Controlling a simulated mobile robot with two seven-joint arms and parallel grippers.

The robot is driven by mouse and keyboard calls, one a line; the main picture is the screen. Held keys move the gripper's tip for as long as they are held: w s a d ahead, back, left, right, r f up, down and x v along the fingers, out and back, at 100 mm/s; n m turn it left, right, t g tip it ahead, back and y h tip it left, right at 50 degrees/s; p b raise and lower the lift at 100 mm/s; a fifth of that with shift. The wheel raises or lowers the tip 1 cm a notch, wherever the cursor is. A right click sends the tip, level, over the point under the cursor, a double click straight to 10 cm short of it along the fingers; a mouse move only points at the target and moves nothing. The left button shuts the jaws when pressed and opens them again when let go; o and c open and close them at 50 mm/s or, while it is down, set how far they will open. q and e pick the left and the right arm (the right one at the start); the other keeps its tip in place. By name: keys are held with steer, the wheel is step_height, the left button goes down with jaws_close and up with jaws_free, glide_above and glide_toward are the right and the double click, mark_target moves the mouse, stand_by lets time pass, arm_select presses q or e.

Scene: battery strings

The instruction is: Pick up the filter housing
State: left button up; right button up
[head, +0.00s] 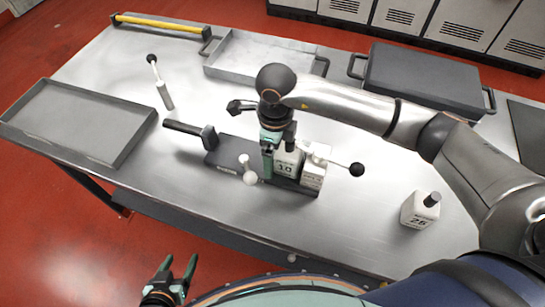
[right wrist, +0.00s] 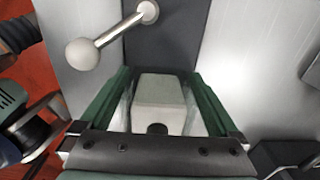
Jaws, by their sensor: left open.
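I cannot tell for certain which object is the filter housing. A white block marked 10 (head: 287,165) stands in a dark fixture (head: 225,158) at the middle of the table. My right gripper (head: 268,165) is down at this block from above. In the right wrist view, a white block (right wrist: 158,95) with a dark knob lies between my green fingers (right wrist: 160,95); whether they press on it is unclear. Another white block (head: 313,172) stands beside the block marked 10. A white block marked 26 (head: 420,210) stands apart at the right. My left gripper (head: 177,276) is open and empty off the table's front edge.
A white ball-ended lever (head: 248,172) is close left of my right gripper; it also shows in the right wrist view (right wrist: 85,52). A black-knobbed lever (head: 345,166) sticks out right. An empty grey tray (head: 80,122) is left; another tray (head: 262,55) and a dark lidded case (head: 425,78) are behind.

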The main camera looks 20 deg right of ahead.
jaws_close()
steer(key=shift+w+r, duration=0.1)
steer(key=shift+r, duration=0.1)
stand_by(0.6)
